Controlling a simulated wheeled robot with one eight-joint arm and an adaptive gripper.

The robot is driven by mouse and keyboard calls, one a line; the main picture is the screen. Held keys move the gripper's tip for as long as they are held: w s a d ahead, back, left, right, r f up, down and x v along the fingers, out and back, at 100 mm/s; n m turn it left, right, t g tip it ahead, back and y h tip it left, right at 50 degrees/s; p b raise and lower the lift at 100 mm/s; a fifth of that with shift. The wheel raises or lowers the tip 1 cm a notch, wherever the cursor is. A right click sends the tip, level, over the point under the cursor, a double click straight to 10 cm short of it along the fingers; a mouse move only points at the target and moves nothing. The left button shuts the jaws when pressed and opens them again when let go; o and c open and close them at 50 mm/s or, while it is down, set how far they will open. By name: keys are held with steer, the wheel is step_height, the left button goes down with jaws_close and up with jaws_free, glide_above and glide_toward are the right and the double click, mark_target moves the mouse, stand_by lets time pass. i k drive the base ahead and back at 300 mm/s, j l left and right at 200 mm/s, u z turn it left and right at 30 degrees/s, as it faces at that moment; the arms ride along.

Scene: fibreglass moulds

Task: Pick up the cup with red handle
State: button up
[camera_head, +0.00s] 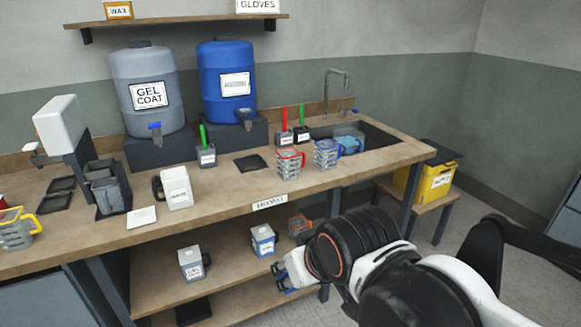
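A clear cup with a red rim and red handle (289,163) stands upright on the worktop (225,195), near its front edge and left of the sink. A similar cup with blue trim (326,155) stands just right of it. A cup with a yellow handle (16,232) is at the far left of the worktop. My gripper (279,276) is below worktop height, in front of the lower shelf, apart from the red-handled cup. Its fingers are small and partly hidden by my arm, so I cannot tell whether they are open.
A sink (365,137) with a tap holds a blue container. A dark square pad (250,163) and a white jug (176,187) are left of the red-handled cup. Boxy containers (263,240) stand on the lower shelf. A yellow bin (428,183) stands at right.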

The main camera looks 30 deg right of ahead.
mark_target(289, 166)
steer(key=i+j, duration=0.2)
steer(key=j, duration=0.2)
steer(key=i+j, duration=0.25)
steer(key=i+j+z, duration=0.1)
steer(key=j, duration=0.4)
steer(key=i+z, duration=0.15)
steer(key=z, duration=1.5)
